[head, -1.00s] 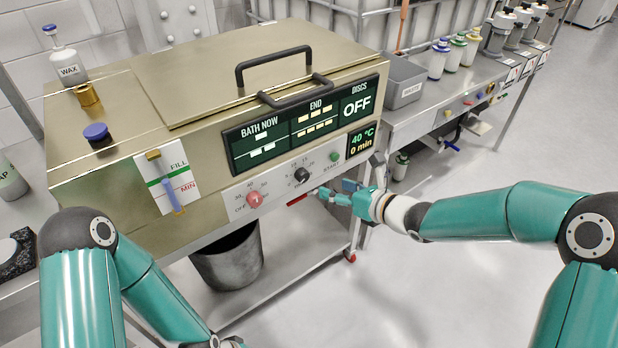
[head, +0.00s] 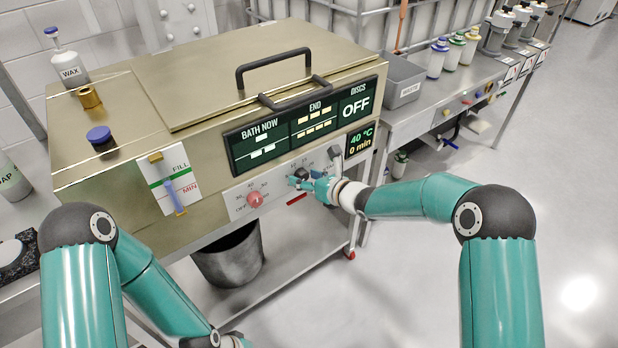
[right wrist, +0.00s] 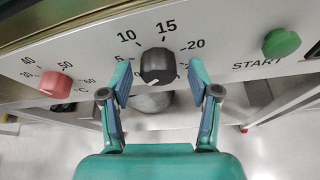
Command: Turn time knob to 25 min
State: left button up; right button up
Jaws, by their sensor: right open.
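The black time knob (right wrist: 157,64) sits on the white panel in the right wrist view, under a scale with 5, 10, 15 and 20. Its white mark is at the lower left edge. My right gripper (right wrist: 160,74) is open, with one finger on each side of the knob; I cannot tell whether they touch it. In the head view my right gripper (head: 299,181) is at the panel and largely hides the knob.
The red temperature knob (right wrist: 56,84) is left of the time knob. The green START button (right wrist: 281,42) is to the right. A dark bucket (head: 230,258) stands below the bath (head: 110,180). The floor to the right is clear.

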jog(key=c, duration=1)
jog(key=shift+d, duration=0.25)
jog(key=shift+c, duration=0.8)
jog(key=shift+a, duration=0.15)
